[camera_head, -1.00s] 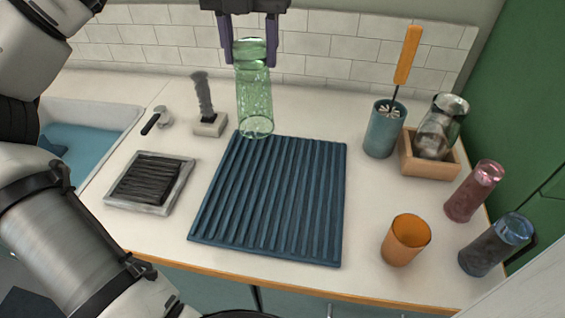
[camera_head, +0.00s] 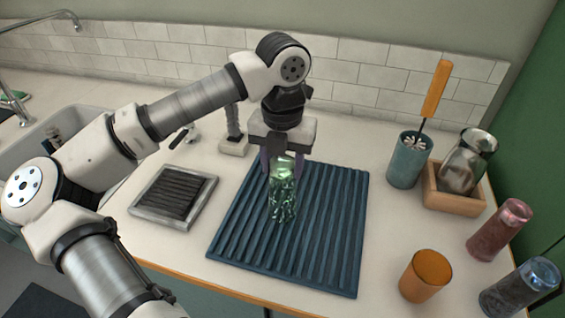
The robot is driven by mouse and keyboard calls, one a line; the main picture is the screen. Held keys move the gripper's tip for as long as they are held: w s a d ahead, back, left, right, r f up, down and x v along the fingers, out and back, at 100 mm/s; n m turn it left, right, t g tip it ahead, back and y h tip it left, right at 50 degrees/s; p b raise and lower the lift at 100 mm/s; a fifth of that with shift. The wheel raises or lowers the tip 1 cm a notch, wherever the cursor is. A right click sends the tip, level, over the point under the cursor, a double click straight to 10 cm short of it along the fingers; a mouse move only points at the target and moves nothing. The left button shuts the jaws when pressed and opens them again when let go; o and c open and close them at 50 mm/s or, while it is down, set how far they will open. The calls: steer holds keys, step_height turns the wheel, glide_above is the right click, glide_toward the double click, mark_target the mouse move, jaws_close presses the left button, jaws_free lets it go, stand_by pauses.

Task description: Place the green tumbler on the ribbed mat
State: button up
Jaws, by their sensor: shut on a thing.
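The green tumbler (camera_head: 283,198) is clear glass and stands roughly upright over the middle-left of the blue ribbed mat (camera_head: 335,235). My gripper (camera_head: 281,165) points down and is shut on the tumbler's upper part, with one finger on each side. The tumbler's lower end shows against the ribs. I cannot tell whether its base touches the mat or hangs just above it.
A grey tray with a dark ribbed inset (camera_head: 206,203) lies left of the mat. Right of it are an orange cup (camera_head: 425,276), a teal holder with a brush (camera_head: 407,160), a jar in a wooden box (camera_head: 455,195), a pink tumbler (camera_head: 500,230) and a dark blue tumbler (camera_head: 520,288).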

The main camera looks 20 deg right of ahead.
steer(key=shift+f, duration=0.35)
steer(key=shift+f+b, duration=0.15)
steer(key=shift+b, duration=0.15)
steer(key=o, duration=1)
steer(key=shift+o, duration=0.2)
